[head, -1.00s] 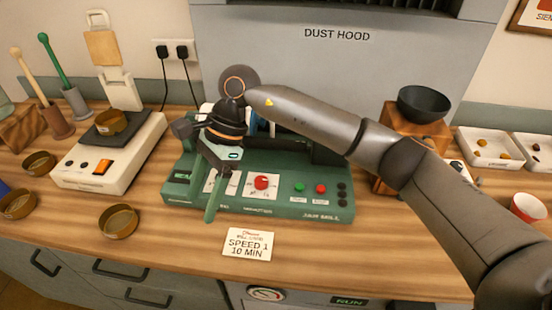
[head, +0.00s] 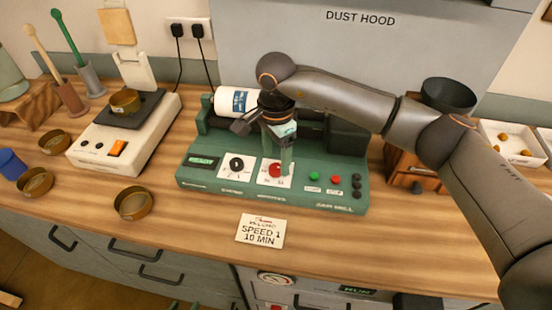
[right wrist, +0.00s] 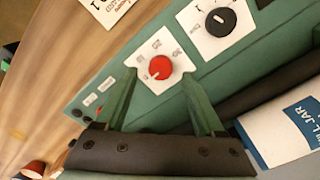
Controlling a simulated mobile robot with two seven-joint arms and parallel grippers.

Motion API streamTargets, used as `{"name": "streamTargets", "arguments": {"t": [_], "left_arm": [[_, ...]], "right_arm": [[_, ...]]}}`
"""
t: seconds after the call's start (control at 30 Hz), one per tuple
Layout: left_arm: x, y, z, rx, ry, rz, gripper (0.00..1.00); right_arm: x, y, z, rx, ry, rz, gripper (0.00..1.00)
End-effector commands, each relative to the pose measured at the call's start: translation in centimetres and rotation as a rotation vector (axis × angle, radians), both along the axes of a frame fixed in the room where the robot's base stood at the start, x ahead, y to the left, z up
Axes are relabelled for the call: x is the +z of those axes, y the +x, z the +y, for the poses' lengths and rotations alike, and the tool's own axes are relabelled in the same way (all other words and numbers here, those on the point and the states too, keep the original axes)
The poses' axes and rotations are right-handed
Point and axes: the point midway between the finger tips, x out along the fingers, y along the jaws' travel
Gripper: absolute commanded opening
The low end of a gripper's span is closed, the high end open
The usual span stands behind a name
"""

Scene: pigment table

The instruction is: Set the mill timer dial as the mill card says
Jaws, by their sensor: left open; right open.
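The mill card (head: 260,231) lies on the table before the green jar mill (head: 215,180) and reads "SPEED 1 10 MIN". The red timer dial (head: 275,168) is on the mill's front panel, right of the black speed dial (head: 237,164). My right gripper (head: 280,168) points down at the red dial, open. In the right wrist view its green fingers (right wrist: 160,82) stand either side of the red dial (right wrist: 160,67); contact cannot be told. Green fingertips of my left gripper (head: 185,305) show at the bottom edge, apart.
A white jar (head: 234,101) lies on the mill. Green and red buttons (head: 323,180) sit right of the timer dial. A balance (head: 122,140) and brass pans (head: 134,203) stand to the left. The table around the card is clear.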

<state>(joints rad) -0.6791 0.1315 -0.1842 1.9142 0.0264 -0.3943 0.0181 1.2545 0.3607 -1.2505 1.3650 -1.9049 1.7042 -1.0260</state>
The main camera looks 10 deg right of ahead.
Motion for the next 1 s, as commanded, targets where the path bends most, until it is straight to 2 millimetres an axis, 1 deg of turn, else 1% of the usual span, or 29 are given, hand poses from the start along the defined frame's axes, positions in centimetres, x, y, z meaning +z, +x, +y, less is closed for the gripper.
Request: {"name": "streamTargets", "arguments": {"t": [0.03, 0.1, 0.2, 0.5, 0.57, 1.0], "left_arm": [[0.2, 0.0, 0.0, 0.0, 0.0, 0.0, 0.5], [0.3, 0.0, 0.0, 0.0, 0.0, 0.0, 0.5], [0.4, 0.0, 0.0, 0.0, 0.0, 0.0, 0.5], [0.4, 0.0, 0.0, 0.0, 0.0, 0.001, 0.5], [0.4, 0.0, 0.0, 0.0, 0.0, 0.001, 0.5], [0.4, 0.0, 0.0, 0.0, 0.0, 0.0, 0.5]], "right_arm": [[-0.7, 0.0, 0.0, -0.001, 0.0, 0.002, 0.7], [-1.3, 0.0, 0.0, -0.001, 0.001, 0.001, 0.7], [-2.0, 0.0, 0.0, 0.0, 0.001, 0.0, 0.7], [-2.2, 0.0, 0.0, 0.0, 0.002, -0.001, 0.7], [-2.2, 0.0, 0.0, 0.0, 0.002, -0.001, 0.65], [-2.2, 0.0, 0.0, 0.0, 0.002, -0.001, 0.15]]}}
